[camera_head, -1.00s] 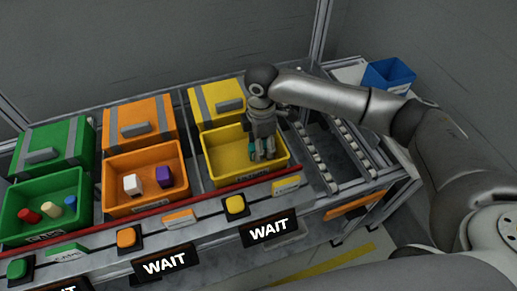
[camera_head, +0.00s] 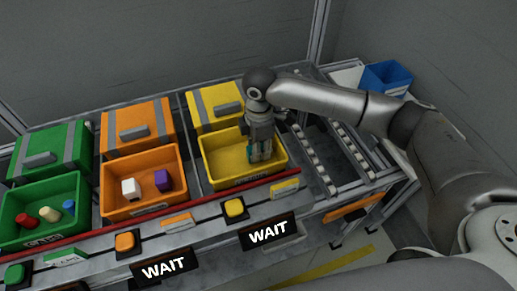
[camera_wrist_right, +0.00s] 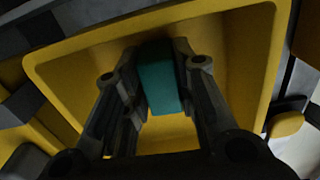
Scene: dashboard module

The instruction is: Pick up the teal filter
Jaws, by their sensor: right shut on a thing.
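The teal filter (camera_wrist_right: 158,78) is a small block between my right gripper's two fingers in the right wrist view. My right gripper (camera_head: 260,155) reaches down into the open yellow bin (camera_head: 215,168) in the head view and is shut on the filter. In the head view only a teal sliver of the filter (camera_head: 253,151) shows beside the fingers. I cannot tell whether the filter touches the bin floor. My left gripper is not in view.
Left of the yellow bin are an orange bin (camera_head: 142,207) with a white and a purple block, and a green bin (camera_head: 40,237) with several small parts. Lidded boxes stand behind. Roller rails (camera_head: 345,150) and a blue bin (camera_head: 388,75) lie to the right.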

